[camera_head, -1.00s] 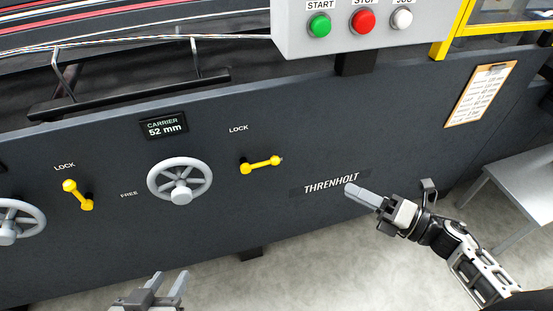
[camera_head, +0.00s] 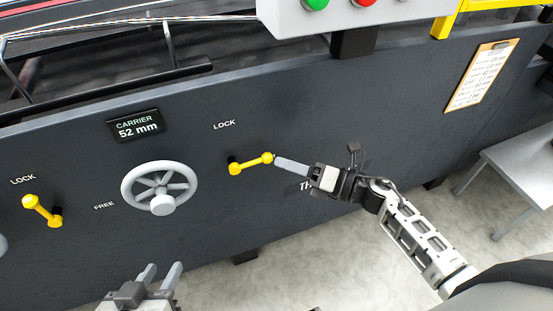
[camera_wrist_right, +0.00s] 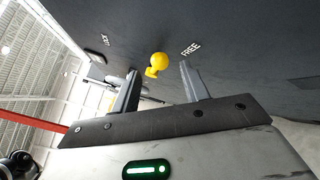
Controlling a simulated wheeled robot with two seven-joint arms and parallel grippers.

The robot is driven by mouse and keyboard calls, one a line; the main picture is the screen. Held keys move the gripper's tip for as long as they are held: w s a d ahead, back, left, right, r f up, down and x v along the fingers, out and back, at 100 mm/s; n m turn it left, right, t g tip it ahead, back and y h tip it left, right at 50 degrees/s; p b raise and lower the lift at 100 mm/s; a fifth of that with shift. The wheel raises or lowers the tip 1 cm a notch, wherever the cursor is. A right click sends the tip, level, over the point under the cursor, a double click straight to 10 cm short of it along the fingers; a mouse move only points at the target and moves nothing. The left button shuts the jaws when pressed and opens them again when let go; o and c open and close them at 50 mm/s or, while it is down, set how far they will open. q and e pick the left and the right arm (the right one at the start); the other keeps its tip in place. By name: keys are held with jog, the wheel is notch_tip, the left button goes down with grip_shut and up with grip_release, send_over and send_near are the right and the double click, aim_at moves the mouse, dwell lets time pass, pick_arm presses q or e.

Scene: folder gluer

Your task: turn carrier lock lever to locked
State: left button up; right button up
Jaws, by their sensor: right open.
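The yellow carrier lock lever (camera_head: 252,163) is right of the handwheel, below a LOCK label (camera_head: 224,125). It points right and slightly up, with its ball knob at the right end. My right gripper (camera_head: 277,160) is open, with its fingertips at or very near the knob in the head view. In the right wrist view the yellow knob (camera_wrist_right: 157,61) shows between and beyond the two open fingers (camera_wrist_right: 160,78); contact cannot be told. A FREE label (camera_wrist_right: 190,48) is beside it. My left gripper (camera_head: 162,274) is open and empty at the bottom, away from the panel.
The grey handwheel (camera_head: 160,187) is under the CARRIER 52 mm display (camera_head: 138,125). A second yellow lever (camera_head: 42,211) is at the far left. A button box (camera_head: 350,12) overhangs above. A clipboard (camera_head: 482,76) and grey table (camera_head: 515,165) are at the right.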

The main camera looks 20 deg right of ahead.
aim_at(251, 163)
jog(key=x, duration=0.3)
jog(key=shift+w+a, duration=0.2)
grip_shut()
jog(key=shift+d, duration=0.1)
